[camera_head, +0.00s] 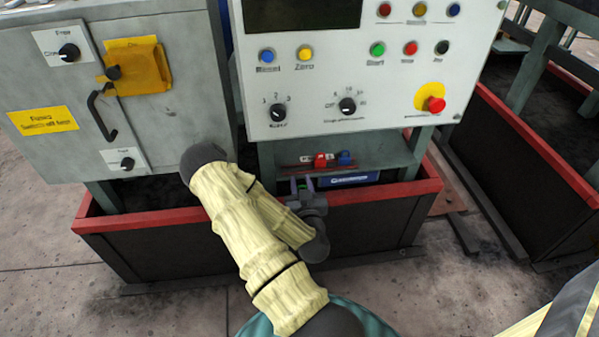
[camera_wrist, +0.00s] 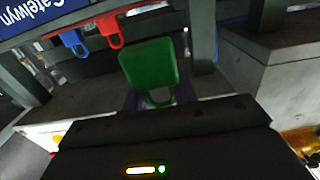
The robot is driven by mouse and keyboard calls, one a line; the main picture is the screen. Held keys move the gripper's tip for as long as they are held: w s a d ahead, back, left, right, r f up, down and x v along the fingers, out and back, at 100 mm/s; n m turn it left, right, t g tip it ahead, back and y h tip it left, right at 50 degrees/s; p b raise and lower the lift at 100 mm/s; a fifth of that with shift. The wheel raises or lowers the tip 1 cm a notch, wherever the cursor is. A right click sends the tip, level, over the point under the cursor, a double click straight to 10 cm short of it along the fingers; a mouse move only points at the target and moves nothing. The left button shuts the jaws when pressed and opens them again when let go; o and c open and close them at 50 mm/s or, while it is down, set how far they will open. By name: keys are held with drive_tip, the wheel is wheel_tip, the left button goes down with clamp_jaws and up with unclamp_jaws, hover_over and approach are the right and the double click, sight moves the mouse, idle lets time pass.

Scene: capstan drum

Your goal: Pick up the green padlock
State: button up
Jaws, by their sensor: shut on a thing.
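The green padlock (camera_wrist: 148,66) shows in the middle of the wrist view, body outward and its shackle end toward my gripper. My gripper (camera_wrist: 159,98) is shut on it, with a purple-grey finger on each side of the shackle end. In the head view my gripper (camera_head: 302,184) is in front of the shelf under the control panel, and only a small bit of green shows between its fingers. Whether the padlock still touches the shelf or anything else is hard to tell.
A red padlock (camera_head: 320,160) and a blue padlock (camera_head: 344,158) are close behind, on the shelf (camera_head: 385,153). The control panel (camera_head: 360,75) overhangs, and a red-rimmed dark bin (camera_head: 160,245) surrounds the base. Open floor lies in front.

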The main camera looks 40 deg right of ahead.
drive_tip(key=shift+s+a+p, duration=0.25)
drive_tip(key=shift+s+p, duration=0.2)
drive_tip(key=shift+p, duration=0.05)
drive_tip(key=shift+s+a+r+p, duration=0.25)
drive_tip(key=shift+s+a+p, duration=0.25)
drive_tip(key=shift+p, duration=0.3)
